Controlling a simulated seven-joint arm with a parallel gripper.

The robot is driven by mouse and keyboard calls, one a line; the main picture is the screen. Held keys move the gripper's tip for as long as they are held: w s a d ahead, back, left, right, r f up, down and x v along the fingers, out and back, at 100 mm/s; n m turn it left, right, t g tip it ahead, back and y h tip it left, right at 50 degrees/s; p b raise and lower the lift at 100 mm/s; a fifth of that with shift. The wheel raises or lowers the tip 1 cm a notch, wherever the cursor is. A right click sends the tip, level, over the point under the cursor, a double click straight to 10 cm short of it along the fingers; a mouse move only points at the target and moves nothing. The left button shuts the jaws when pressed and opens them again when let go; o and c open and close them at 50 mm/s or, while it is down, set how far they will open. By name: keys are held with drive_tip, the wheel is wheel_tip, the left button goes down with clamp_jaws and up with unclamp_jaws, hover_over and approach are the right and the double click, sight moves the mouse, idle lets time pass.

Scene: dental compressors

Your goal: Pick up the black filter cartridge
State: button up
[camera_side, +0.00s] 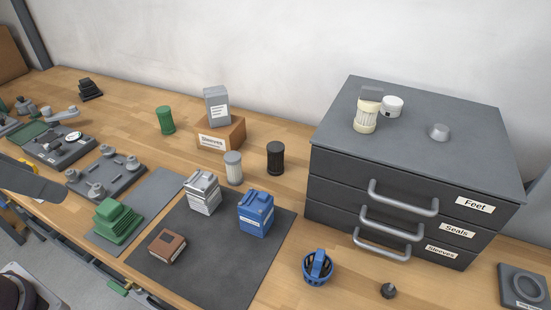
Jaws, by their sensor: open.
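The black filter cartridge (275,158) stands upright on the wooden bench, left of the dark drawer cabinet. A similar white ribbed cartridge (233,168) stands a little to its left, apart from it. A green cartridge (165,120) stands further left. A cream cartridge (366,117) with a grey top stands on the cabinet. I cannot make out my gripper in this view. A grey, partly cropped shape enters at the left edge, far from the black cartridge, and I cannot tell what it is.
The drawer cabinet (410,208) has protruding handles. A wooden block labelled Sleeves (221,136) bears a grey box (216,106). A dark mat (195,262) holds a blue unit (256,212), a grey-white one (203,193) and a brown one (167,246). A blue basket (318,268) stands in front.

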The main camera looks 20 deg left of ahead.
drive_tip(key=w+d+r+m+g+h, duration=0.1)
drive_tip(key=w+d+r+m, duration=0.15)
drive_tip(key=w+r, duration=0.35)
drive_tip(key=w+d+r+m+h, duration=0.1)
drive_tip(key=w+d+r+m, duration=0.2)
drive_tip(key=w, duration=0.5)
drive_tip(key=m+g+h, duration=0.1)
drive_tip(key=m+h, duration=0.5)
drive_tip(key=m, duration=0.2)
hover_over(283, 171)
drive_tip(key=s+a, duration=0.2)
drive_tip(key=a, duration=0.3)
drive_tip(key=f, duration=3.1)
drive_tip(key=shift+w+d, duration=0.1)
drive_tip(key=shift+d, duration=0.1)
drive_tip(key=x, duration=0.4)
drive_tip(key=w+x, duration=0.1)
drive_tip(key=x, duration=0.1)
drive_tip(key=shift+d+f, duration=0.15)
drive_tip(key=shift+d, duration=0.1)
clamp_jaws()
